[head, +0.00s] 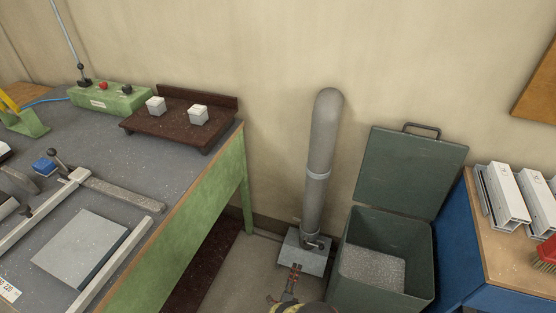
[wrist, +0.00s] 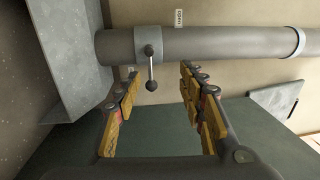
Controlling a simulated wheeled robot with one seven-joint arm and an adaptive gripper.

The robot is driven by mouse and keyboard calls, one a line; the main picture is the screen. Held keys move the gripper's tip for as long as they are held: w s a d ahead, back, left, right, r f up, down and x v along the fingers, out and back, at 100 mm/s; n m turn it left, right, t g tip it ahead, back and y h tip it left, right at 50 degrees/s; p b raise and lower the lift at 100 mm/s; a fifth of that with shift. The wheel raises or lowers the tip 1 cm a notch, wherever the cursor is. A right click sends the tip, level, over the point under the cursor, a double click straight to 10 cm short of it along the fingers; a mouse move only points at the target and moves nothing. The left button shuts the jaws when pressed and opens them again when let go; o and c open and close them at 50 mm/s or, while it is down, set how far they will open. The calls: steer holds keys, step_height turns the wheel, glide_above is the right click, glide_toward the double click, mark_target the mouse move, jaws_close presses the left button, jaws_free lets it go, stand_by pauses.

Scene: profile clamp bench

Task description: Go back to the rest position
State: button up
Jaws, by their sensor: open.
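My gripper (head: 293,270) shows at the bottom centre of the head view, just in front of the base of a grey upright pipe. In the wrist view my gripper (wrist: 158,80) is open, its two yellow-padded fingers spread wide with nothing between them. A lever with a ball end (wrist: 151,66) hangs from a collar on the grey pipe (wrist: 225,45), beyond the fingertips and in line with the gap. I cannot tell how far the fingertips are from it. Most of my arm is out of view.
A green-framed bench (head: 180,262) is left; a blue bench (head: 457,245) with metal profiles is right.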

steer(key=w+a+r+n+g+y+p, duration=0.15)
steer(key=w+a+r, duration=0.35)
steer(key=w+r, duration=0.8)
steer(key=w+a+r+n+g+y, duration=0.25)
steer(key=w+a+r, duration=0.25)
steer(key=w+r, duration=0.8)
step_height(320, 180, up, 32)
steer(key=w+d+n+g+y+p, duration=0.1)
steer(key=d+n+g+y+p, duration=0.15)
steer(key=n, duration=0.35)
steer(key=s+d+r+n+g+y, duration=0.1)
steer(key=s+d+r+n, duration=0.25)
steer(key=s+r, duration=0.75)
steer(key=s+d+r+n+g+y, duration=0.1)
steer(key=s+d+r+n, duration=0.25)
steer(key=s+r, duration=0.75)
steer(key=s+d+n+g+p, duration=0.1)
steer(key=s+d, duration=0.2)
steer(key=s, duration=0.9)
steer(key=s+d+r+n+g+h, duration=0.1)
steer(key=s+d, duration=0.3)
steer(key=s, duration=0.8)
steer(key=s+d+n+g+h+p, duration=0.1)
steer(key=s+d, duration=0.3)
steer(key=s, duration=0.8)
steer(key=shift+s+r+n+g+p, duration=0.3)
steer(key=shift+n+g, duration=0.25)
steer(key=shift+n, duration=0.25)
